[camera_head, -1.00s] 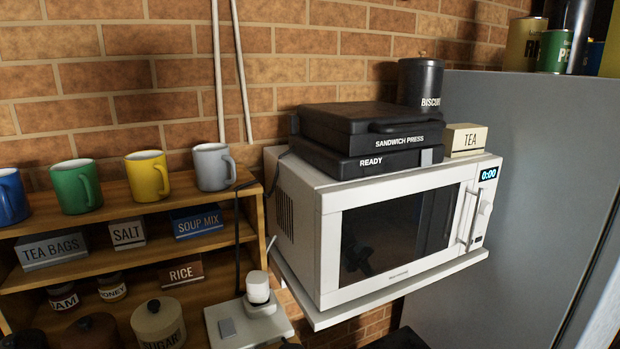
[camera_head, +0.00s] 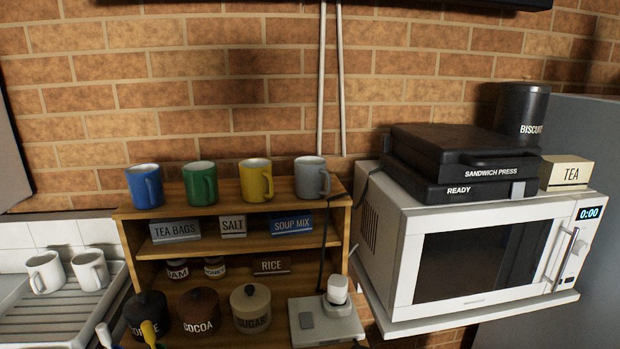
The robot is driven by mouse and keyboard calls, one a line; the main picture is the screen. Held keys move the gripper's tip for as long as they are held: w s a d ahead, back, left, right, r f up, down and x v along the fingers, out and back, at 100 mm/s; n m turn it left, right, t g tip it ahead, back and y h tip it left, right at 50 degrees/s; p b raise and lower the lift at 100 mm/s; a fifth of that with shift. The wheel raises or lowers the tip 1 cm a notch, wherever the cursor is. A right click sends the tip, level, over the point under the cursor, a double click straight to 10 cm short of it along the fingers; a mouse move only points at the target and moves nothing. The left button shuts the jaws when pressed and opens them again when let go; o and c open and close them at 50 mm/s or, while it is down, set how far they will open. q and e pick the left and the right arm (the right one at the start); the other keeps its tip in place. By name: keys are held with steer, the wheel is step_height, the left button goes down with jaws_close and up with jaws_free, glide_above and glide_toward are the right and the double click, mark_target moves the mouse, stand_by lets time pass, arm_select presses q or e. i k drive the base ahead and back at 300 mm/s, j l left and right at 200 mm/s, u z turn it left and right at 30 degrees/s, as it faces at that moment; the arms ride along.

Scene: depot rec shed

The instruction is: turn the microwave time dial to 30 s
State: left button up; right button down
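The white microwave (camera_head: 408,262) stands on a wall shelf at the right. Its dark glass door is closed, with an upright handle (camera_head: 566,258) at the door's right side. The display (camera_head: 590,213) reads 0:00. A light round time dial (camera_head: 579,248) sits below the display, just right of the handle; its pointer setting is too small to read. Neither of my grippers is in view.
A black sandwich press (camera_head: 440,160), a biscuit tin (camera_head: 522,108) and a tea box (camera_head: 566,172) stand on the microwave. A grey cabinet (camera_head: 585,120) is at its right. The wooden shelf unit (camera_head: 128,212) at left holds mugs, boxes and jars.

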mark_target(580, 248)
steer(key=z, duration=1.5)
